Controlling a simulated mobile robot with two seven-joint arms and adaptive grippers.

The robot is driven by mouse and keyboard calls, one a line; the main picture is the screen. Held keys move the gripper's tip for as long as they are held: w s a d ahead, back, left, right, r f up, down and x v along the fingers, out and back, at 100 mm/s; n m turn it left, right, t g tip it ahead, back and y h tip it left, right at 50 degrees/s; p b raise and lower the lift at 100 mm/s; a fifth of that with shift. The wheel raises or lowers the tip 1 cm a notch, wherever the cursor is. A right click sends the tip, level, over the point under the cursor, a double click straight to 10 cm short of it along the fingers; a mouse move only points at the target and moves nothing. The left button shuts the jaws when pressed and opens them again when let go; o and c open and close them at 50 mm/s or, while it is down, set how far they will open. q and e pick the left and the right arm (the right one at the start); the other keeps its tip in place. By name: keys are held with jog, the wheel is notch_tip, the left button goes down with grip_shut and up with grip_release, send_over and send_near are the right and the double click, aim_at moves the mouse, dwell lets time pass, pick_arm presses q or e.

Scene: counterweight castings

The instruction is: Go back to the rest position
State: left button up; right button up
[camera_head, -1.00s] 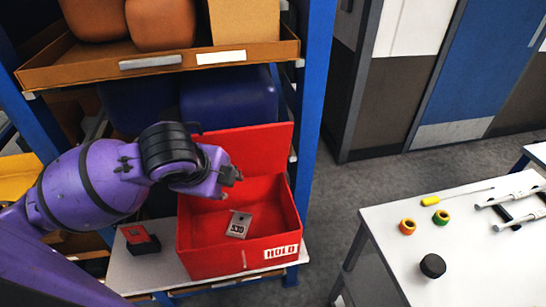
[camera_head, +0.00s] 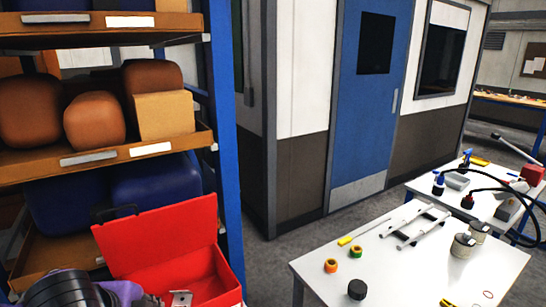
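The red lidded box (camera_head: 205,272) stands at the lower left with its lid (camera_head: 160,240) open and leaning back. A grey casting (camera_head: 181,298) shows inside it, cut by the bottom edge. My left arm's purple and black wrist shows at the bottom left, in front of the box. My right gripper is not in view.
A blue-posted shelf with brown rounded castings (camera_head: 95,120) and dark blue bins (camera_head: 155,182) fills the left. A white table (camera_head: 400,270) at the right holds tape rolls, a black cylinder (camera_head: 357,289) and metal rails. Grey floor is clear between shelf and table.

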pick_arm(q)
jog(key=s+d+f+n+g, duration=0.1)
jog(key=s+d+f+n, duration=0.2)
jog(key=s+f+n, duration=0.75)
jog(key=s+f+n+g, duration=0.3)
jog(key=s+f+n, duration=0.3)
jog(key=s+f, duration=0.6)
jog(key=w+d+f+t, duration=0.4)
jog(key=w+f+t, duration=0.2)
jog(key=f, duration=0.4)
jog(key=shift+w+f+t+h, duration=0.2)
jog(key=shift+w+t+h, duration=0.1)
jog(key=shift+h, duration=0.1)
jog(key=shift+w+m, duration=0.15)
jog(key=shift+m, duration=0.1)
